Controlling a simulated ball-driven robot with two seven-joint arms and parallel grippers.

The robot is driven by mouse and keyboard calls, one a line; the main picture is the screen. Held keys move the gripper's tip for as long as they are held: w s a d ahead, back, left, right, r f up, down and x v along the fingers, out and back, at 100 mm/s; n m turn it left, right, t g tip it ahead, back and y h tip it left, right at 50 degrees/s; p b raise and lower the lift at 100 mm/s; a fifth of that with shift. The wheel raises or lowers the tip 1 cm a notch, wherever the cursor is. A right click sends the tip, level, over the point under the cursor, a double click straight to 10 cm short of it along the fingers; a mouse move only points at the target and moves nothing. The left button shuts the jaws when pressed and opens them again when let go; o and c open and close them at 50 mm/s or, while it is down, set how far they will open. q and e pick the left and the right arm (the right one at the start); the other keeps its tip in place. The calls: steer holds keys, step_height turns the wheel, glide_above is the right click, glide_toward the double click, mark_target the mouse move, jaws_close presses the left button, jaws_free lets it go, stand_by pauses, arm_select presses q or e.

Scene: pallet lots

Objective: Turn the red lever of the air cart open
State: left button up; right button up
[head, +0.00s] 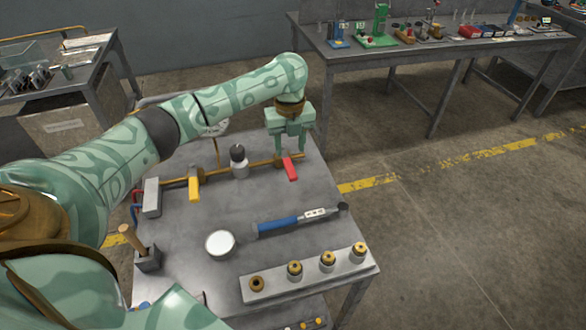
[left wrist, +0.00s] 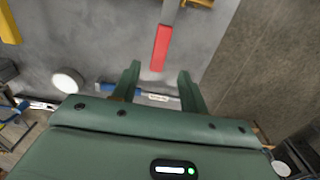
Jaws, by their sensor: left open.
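The air cart (head: 200,255) is a grey metal table with a brass pipe along its far side. The red lever (head: 290,169) sits at the right end of that pipe and points toward the near side. My left gripper (head: 289,153) is open and empty, just above and behind the lever in the head view. In the left wrist view, the red lever (left wrist: 160,47) lies ahead of the open fingers (left wrist: 158,80), roughly in line with the gap between them. I see no contact. My right gripper is not in view.
A yellow lever (head: 194,188) and a grey-white fitting (head: 239,162) stand left along the pipe. A blue-handled torque tool (head: 290,221), a white round dish (head: 220,244) and a strip with several brass-topped fittings (head: 305,279) lie nearer. The floor right of the cart is clear.

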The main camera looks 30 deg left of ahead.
mark_target(290, 168)
arm_select(q)
step_height(290, 168, down, 7)
steer(key=b, duration=0.2)
steer(key=shift+f+b, duration=0.2)
steer(key=shift+b, duration=0.1)
steer(key=shift+c, duration=0.6)
jaws_close()
